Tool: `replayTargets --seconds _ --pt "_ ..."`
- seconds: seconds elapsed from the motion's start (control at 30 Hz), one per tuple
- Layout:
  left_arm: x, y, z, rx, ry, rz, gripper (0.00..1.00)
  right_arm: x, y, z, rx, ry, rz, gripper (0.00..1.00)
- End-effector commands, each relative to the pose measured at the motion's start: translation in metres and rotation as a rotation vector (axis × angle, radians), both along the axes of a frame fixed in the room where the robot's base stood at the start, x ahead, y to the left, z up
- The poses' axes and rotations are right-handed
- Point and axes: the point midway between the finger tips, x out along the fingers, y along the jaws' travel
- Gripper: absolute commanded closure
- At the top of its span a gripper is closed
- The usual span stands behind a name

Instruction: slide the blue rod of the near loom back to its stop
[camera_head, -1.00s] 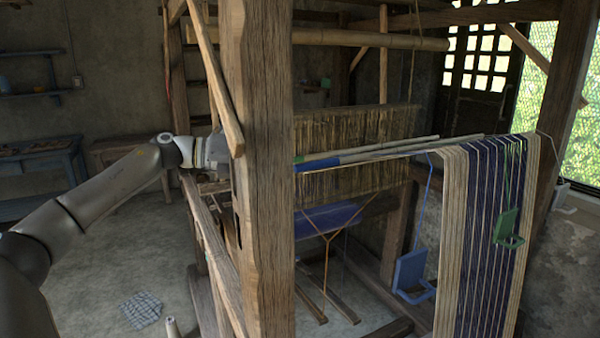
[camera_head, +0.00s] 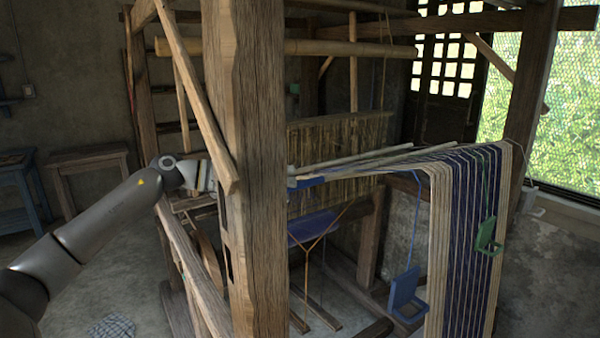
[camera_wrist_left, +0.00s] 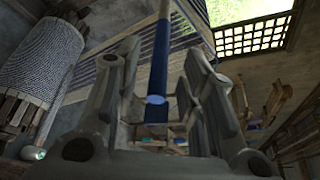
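The blue rod (camera_head: 312,181) shows its blue end just right of the big front post of the near loom (camera_head: 258,200). Its paler length runs right to the striped warp. In the left wrist view the blue rod (camera_wrist_left: 161,45) stands between the two fingers, its pale end face toward the camera. My left gripper (camera_wrist_left: 160,75) is open, with gaps visible on both sides of the rod. In the head view most of this gripper is hidden behind the post; a grey tip shows beside the rod's blue end. My right gripper is not in view. I cannot make out the stop.
The striped warp (camera_head: 465,210) hangs at the right, with a blue hanging piece (camera_head: 405,290) and a green one (camera_head: 487,236). The thick post and a slanted brace (camera_head: 195,95) stand close to my left arm. A side table (camera_head: 90,160) stands at the left.

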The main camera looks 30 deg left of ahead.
Motion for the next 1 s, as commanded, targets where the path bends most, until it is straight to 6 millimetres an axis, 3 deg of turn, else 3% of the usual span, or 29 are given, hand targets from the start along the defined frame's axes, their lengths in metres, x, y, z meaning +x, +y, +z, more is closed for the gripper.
replayTargets --seconds 0.1,0.3,0.67,1.0 --pt "0.014 -0.014 0.001 -0.003 -0.002 -0.004 0.63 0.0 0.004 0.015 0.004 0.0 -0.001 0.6" --pt "0.029 -0.026 -0.007 -0.001 -0.001 -0.002 0.63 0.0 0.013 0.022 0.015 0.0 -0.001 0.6" --pt "0.034 -0.03 -0.011 0.001 0.0 -0.001 0.63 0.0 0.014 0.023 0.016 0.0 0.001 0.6" --pt "0.034 -0.03 -0.011 0.0 0.001 -0.001 1.0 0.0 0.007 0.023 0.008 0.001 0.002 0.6"
